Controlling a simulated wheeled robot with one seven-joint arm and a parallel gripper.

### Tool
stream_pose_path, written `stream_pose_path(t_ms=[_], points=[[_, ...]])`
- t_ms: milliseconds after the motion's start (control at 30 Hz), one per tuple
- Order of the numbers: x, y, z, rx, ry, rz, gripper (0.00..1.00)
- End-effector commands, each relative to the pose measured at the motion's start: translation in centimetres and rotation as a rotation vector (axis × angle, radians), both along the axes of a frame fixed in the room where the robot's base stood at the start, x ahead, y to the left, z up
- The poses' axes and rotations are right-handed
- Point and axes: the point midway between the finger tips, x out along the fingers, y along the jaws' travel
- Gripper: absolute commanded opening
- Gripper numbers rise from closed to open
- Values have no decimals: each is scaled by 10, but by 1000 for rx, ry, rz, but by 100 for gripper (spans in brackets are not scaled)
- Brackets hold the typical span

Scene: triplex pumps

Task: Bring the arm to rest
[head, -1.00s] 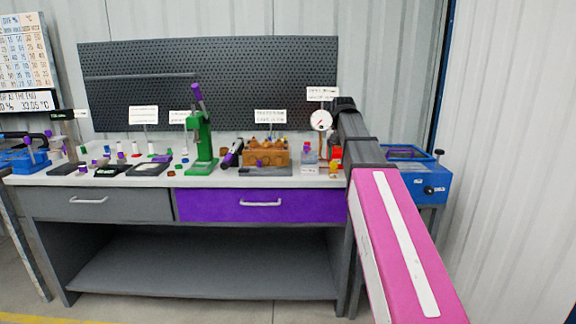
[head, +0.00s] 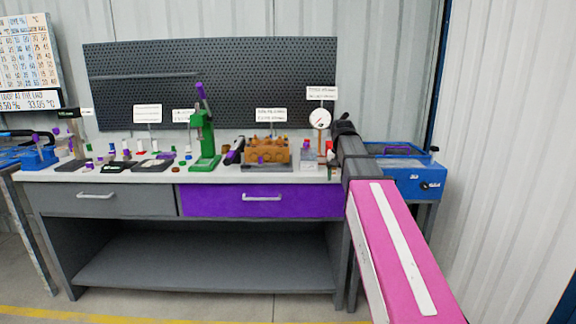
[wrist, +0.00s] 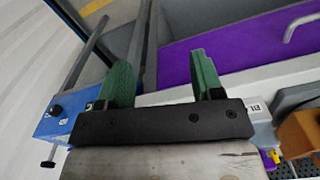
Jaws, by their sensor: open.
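My arm, with a pink link, reaches from the lower right of the head view toward the right end of the workbench (head: 70,177). My gripper (wrist: 160,78) shows in the wrist view with two green fingers set apart and nothing between them. Below the fingers in that view lie the bench front and the purple drawer (wrist: 240,38). In the head view the fingertips are hidden behind my arm's dark end links.
The blue box (head: 415,183) stands right of the bench, close behind my arm. A pump block (head: 267,152), a green press (head: 204,140) and a gauge (head: 320,118) stand on the bench. Several small parts lie at its left. The floor in front is clear.

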Motion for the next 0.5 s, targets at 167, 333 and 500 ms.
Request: stream_pose_path(t_ms=[167,333,500], points=[[-18,0,-53,0,4,24,60],[-41,0,-116,0,4,57,60],[-69,0,-173,0,2,90,60]])
